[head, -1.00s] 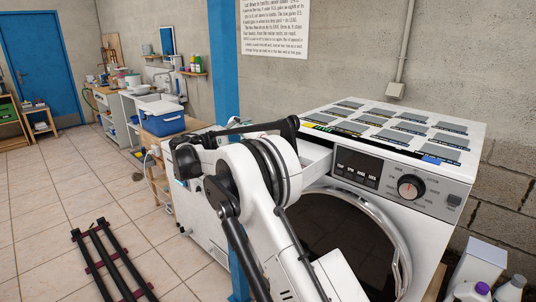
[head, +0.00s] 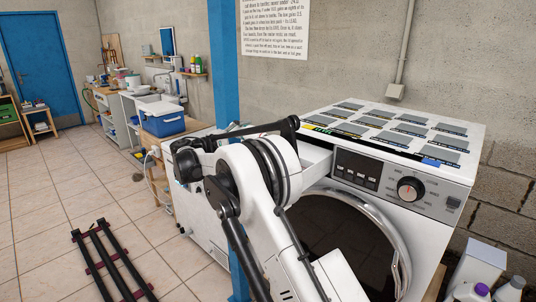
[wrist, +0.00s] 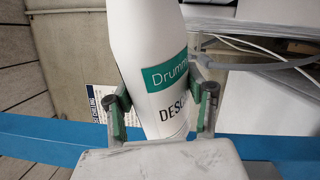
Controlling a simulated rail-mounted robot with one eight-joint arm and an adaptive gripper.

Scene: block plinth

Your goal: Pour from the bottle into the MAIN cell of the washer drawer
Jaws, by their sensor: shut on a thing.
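My gripper (wrist: 162,108) shows in the wrist view, its green and grey fingers shut on a white bottle (wrist: 140,40). The bottle has a teal label band reading "Drumm..." and "DESC..." below it; its top end runs out of the picture. In the head view my arm hides the gripper and the bottle. The white washer (head: 400,240) stands at the right, with its drawer (head: 316,160) pulled out at the upper left of its front. The drawer's cells, including the MAIN cell, cannot be made out, as my arm covers part of the drawer.
A blue post (head: 226,60) stands behind my arm. Several labelled cards lie on the washer's top. Containers, one with a purple cap (head: 482,289), stand at the lower right. A blue cooler box (head: 163,121) sits farther back at the left. The tiled floor (head: 60,205) is mostly free.

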